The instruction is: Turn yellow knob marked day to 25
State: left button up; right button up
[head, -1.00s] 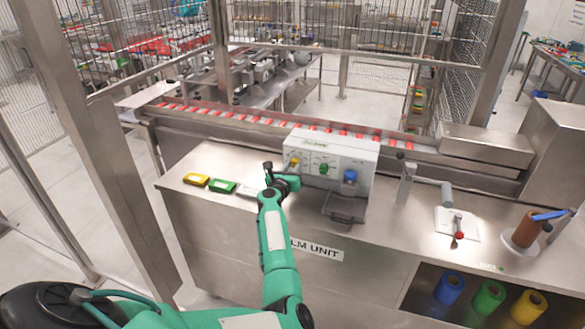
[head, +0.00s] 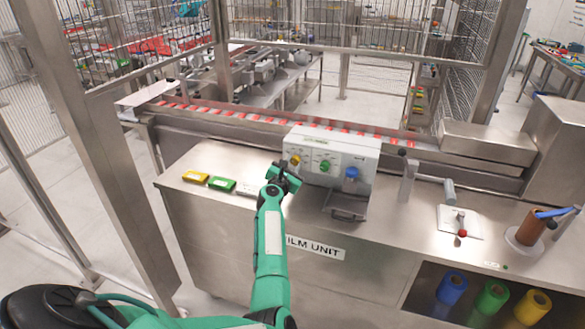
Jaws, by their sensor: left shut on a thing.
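The yellow knob (head: 294,160) is at the left end of the front of a white control box, left of a green knob (head: 325,165) and a blue knob (head: 351,172). My left gripper (head: 287,170) is at the yellow knob, reaching up from below and in front, and is shut on it. The dark fingers hide part of the knob's lower side. The dial marks and the label day are too small to read. My right gripper is not in view.
The control box (head: 362,150) stands on a steel counter (head: 225,158). A metal tray (head: 345,206) sits below the blue knob. A red-tipped lever (head: 462,233) and a brown roll (head: 530,230) are at the right.

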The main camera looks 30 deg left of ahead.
pick_arm(q)
jog(key=m+b, duration=0.1)
jog(key=m, duration=0.2)
jog(key=shift+m, duration=0.4)
jog(key=m, duration=0.3)
jog(key=shift+m+b, duration=0.3)
jog(key=m, duration=0.3)
jog(key=shift+m, duration=0.4)
jog(key=m, duration=0.3)
jog(key=shift+m+b, duration=0.3)
jog(key=shift+b, duration=0.05)
jog(key=m, duration=0.3)
jog(key=shift+m, duration=0.3)
jog(key=m, duration=0.4)
jog(key=shift+m, duration=0.3)
jog(key=m, duration=0.5)
jog(key=shift+m, duration=0.7)
